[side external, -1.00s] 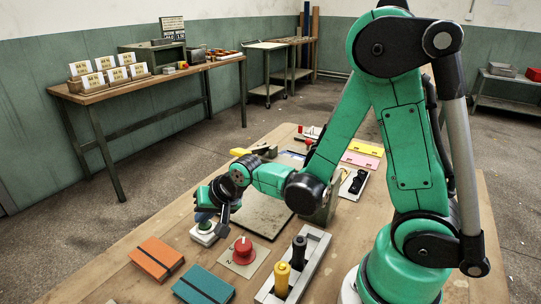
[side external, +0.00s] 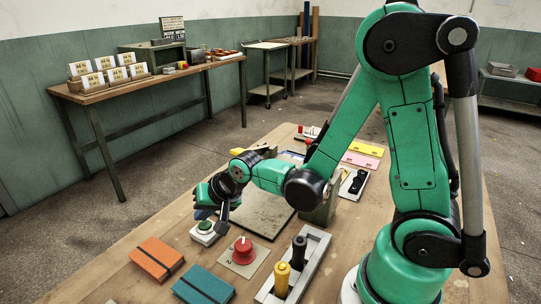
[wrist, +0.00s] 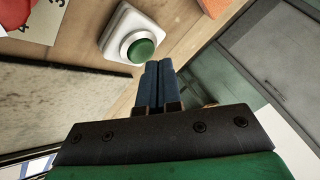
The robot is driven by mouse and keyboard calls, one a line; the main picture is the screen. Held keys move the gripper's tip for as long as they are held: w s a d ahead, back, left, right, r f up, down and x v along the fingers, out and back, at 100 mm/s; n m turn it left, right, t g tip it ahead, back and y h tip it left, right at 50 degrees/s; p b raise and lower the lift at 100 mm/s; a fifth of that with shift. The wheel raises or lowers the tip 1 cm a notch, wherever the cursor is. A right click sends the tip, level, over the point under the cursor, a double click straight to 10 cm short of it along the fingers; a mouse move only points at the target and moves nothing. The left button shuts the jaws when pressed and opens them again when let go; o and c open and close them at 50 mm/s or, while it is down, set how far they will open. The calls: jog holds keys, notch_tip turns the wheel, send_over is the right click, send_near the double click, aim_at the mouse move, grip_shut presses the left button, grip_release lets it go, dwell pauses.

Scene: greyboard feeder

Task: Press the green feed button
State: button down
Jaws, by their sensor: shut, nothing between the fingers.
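The green feed button (wrist: 140,48) is a round domed cap in a white square housing (wrist: 113,36). In the side external view the green button (side external: 205,226) sits near the left edge of the wooden table. My gripper (side external: 203,214) is right above and beside it, with its blue fingers pointing down. In the wrist view the shut, empty gripper (wrist: 158,66) has its fingertips just below and right of the green cap in the picture. I cannot tell whether they touch it.
A red knob (side external: 243,250) on a plate stands to the right of the button. An orange notebook (side external: 157,257) and a teal notebook (side external: 203,287) lie in front. A tray with yellow and black handles (side external: 295,262) is further right. A grey flat plate (side external: 262,209) lies behind.

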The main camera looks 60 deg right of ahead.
aim_at(206, 225)
jog(key=shift+r, duration=0.3)
jog(key=shift+r, duration=0.1)
jog(key=shift+r, duration=2.4)
jog(key=s+d+r+n, duration=0.1)
jog(key=s+r+n, duration=0.2)
jog(key=s+n, duration=0.4)
jog(key=shift+s+d+r+n+h, duration=0.3)
jog(key=shift+s+r+n+h, duration=0.1)
jog(key=shift+s, duration=0.5)
